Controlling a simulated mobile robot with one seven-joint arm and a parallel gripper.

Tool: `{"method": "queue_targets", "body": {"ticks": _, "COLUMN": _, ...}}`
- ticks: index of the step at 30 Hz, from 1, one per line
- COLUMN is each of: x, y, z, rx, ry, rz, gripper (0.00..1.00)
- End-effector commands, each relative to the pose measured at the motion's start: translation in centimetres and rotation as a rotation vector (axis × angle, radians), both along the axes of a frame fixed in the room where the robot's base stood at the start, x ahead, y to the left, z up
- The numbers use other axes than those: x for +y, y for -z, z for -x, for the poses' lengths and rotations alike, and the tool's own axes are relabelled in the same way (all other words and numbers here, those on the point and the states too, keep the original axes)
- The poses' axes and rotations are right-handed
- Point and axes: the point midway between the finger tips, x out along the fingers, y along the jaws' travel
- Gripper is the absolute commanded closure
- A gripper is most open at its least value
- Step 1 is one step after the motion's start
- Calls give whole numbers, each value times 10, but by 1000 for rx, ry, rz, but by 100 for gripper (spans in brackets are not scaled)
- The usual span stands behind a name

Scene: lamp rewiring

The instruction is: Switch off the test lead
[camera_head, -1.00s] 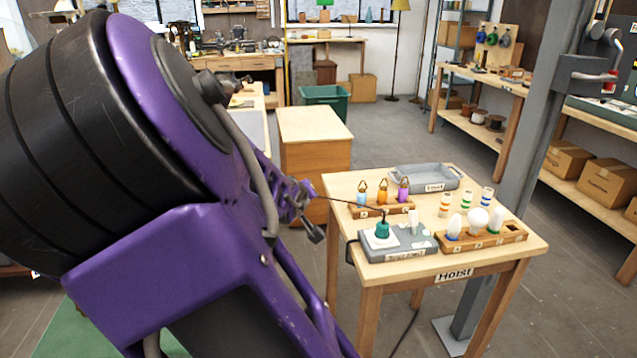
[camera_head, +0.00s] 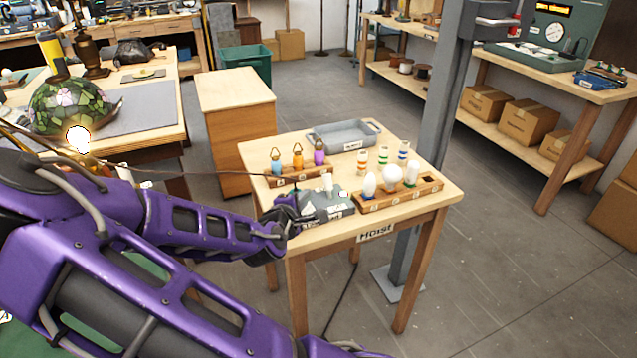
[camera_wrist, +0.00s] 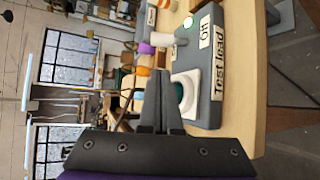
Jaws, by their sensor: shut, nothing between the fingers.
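The grey test lead box (camera_head: 330,207) stands at the front left of the small table. In the wrist view the box (camera_wrist: 212,75) bears the labels "Test lead" and "Off", with a lit green round light (camera_wrist: 188,23) beside the "Off" label. A short white post (camera_wrist: 166,51) rises at the box. In the head view my gripper hides the plug.
A rack with several bulbs (camera_head: 400,198), a rack with small coloured items (camera_head: 298,164) and a grey tray (camera_head: 345,135) share the table. A thin cord runs left towards a glowing bulb (camera_head: 78,138) by a stained-glass shade (camera_head: 70,106). A grey post (camera_head: 440,120) stands behind.

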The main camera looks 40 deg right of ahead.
Motion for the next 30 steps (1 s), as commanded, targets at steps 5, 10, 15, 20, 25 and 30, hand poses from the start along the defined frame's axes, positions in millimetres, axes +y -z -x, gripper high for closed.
{"method": "queue_targets", "body": {"ticks": 5, "x": -1, "y": 0, "z": -1, "rx": -1, "ry": 1, "rz": -2, "gripper": 100}}
{"method": "queue_targets", "body": {"ticks": 10, "x": -10, "y": 5, "z": -7, "rx": -2, "ry": 3, "rz": -2, "gripper": 100}}
{"method": "queue_targets", "body": {"ticks": 15, "x": -30, "y": 13, "z": -21, "rx": -3, "ry": 5, "rz": -2, "gripper": 100}}
{"method": "queue_targets", "body": {"ticks": 20, "x": -50, "y": 22, "z": -37, "rx": -2, "ry": 4, "rz": -2, "gripper": 100}}
{"method": "queue_targets", "body": {"ticks": 25, "x": -67, "y": 28, "z": -50, "rx": -3, "ry": 4, "rz": -3, "gripper": 100}}
{"method": "queue_targets", "body": {"ticks": 30, "x": -75, "y": 31, "z": -56, "rx": -2, "ry": 2, "rz": -4, "gripper": 100}}
